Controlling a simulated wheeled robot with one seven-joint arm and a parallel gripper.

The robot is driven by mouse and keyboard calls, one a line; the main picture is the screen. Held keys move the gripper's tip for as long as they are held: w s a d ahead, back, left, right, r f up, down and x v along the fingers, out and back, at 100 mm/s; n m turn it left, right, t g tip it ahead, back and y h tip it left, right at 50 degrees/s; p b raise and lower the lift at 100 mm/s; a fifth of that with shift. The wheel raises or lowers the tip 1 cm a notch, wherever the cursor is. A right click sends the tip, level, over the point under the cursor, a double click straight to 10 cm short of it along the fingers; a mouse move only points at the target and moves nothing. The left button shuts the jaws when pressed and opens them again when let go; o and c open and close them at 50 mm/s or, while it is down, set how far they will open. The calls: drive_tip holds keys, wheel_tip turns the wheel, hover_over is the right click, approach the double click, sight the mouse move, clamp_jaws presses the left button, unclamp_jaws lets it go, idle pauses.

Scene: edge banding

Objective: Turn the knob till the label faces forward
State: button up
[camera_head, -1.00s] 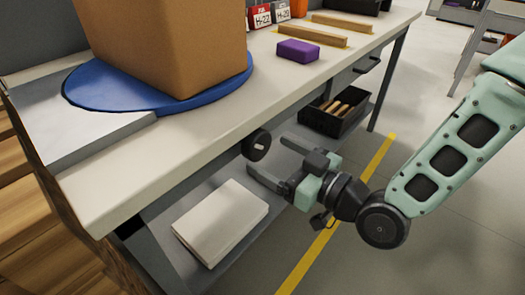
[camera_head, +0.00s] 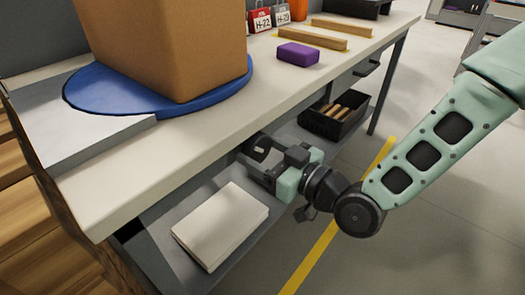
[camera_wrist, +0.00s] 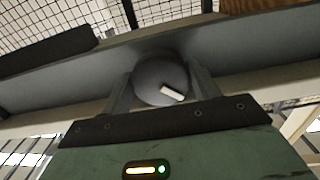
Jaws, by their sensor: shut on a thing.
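A dark round knob (camera_head: 259,153) sits at the front of the bench, below its top edge. In the wrist view the knob (camera_wrist: 158,78) is a grey disc with a white bar mark, tilted down to the right. My gripper (camera_head: 256,158) is shut on the knob, with one finger on each side of it; the wrist view shows the same. A large brown box (camera_head: 165,45) stands on a blue round turntable (camera_head: 95,88) on the bench. No label shows on the box faces in view; its other faces are hidden.
The white bench top (camera_head: 190,135) also carries a purple block (camera_head: 298,54), wooden strips (camera_head: 328,40) and red and grey tagged items. A lower shelf holds a white slab (camera_head: 220,225) and a black bin (camera_head: 335,118). The floor at the right is clear.

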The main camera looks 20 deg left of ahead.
drive_tip(key=m+p, duration=0.1)
drive_tip(key=m, duration=0.3)
drive_tip(key=shift+m, duration=0.3)
drive_tip(key=m+p, duration=0.1)
drive_tip(key=m, duration=0.3)
drive_tip(key=shift+s, duration=0.1)
idle(0.5)
drive_tip(key=o, duration=1)
drive_tip(key=shift+c, duration=0.2)
drive_tip(key=shift+r, duration=0.1)
drive_tip(key=shift+a, duration=0.1)
